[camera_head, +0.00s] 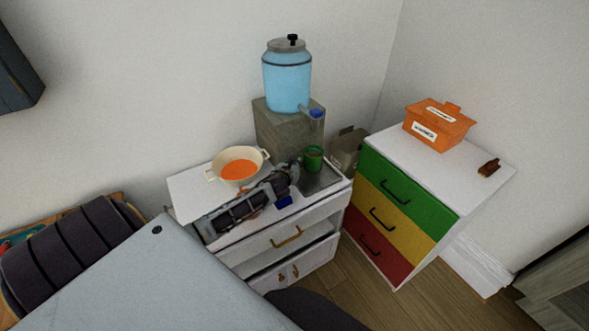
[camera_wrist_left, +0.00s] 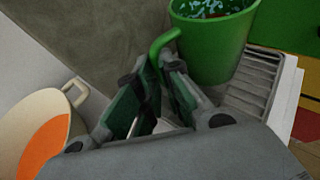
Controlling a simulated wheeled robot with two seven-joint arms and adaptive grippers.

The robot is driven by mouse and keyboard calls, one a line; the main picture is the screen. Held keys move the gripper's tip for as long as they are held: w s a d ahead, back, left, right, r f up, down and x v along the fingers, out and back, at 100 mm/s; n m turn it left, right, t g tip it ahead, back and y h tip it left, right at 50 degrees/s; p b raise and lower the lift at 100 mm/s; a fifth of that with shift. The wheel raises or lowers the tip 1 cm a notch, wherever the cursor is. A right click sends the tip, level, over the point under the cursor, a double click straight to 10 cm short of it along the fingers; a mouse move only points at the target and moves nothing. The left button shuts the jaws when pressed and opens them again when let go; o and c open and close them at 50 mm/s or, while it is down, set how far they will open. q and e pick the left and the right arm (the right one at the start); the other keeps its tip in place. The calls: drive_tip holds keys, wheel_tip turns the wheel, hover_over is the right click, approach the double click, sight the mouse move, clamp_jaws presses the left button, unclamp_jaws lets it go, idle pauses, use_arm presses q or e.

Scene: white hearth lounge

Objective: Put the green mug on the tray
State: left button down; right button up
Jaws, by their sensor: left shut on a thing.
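The green mug (camera_head: 313,155) is upright at the right end of the white cabinet top, over or on the grey tray (camera_head: 322,184). I cannot tell whether its base touches the tray. My left gripper (camera_head: 292,172) reaches in from the left and is shut on the mug's handle. In the left wrist view the mug (camera_wrist_left: 215,45) has something pale and patterned inside, and its handle runs between the fingertips (camera_wrist_left: 166,72). The ribbed tray (camera_wrist_left: 252,88) shows beside and below the mug. My right gripper is not in view.
A blue water dispenser (camera_head: 287,82) stands on a grey block (camera_head: 285,130) behind the mug. A cream pot (camera_head: 238,180) with orange contents is left of my arm. A small blue object (camera_head: 284,202) lies near the front edge. A colored drawer unit (camera_head: 400,200) with an orange box (camera_head: 440,128) stands right.

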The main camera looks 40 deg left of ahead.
use_arm(q)
drive_tip(key=shift+f, duration=1.1)
drive_tip(key=c, duration=1.6)
unclamp_jaws()
drive_tip(key=shift+f, duration=0.15)
drive_tip(key=shift+o, duration=0.2)
drive_tip(key=shift+s, duration=0.1)
drive_tip(key=shift+v, duration=5.95)
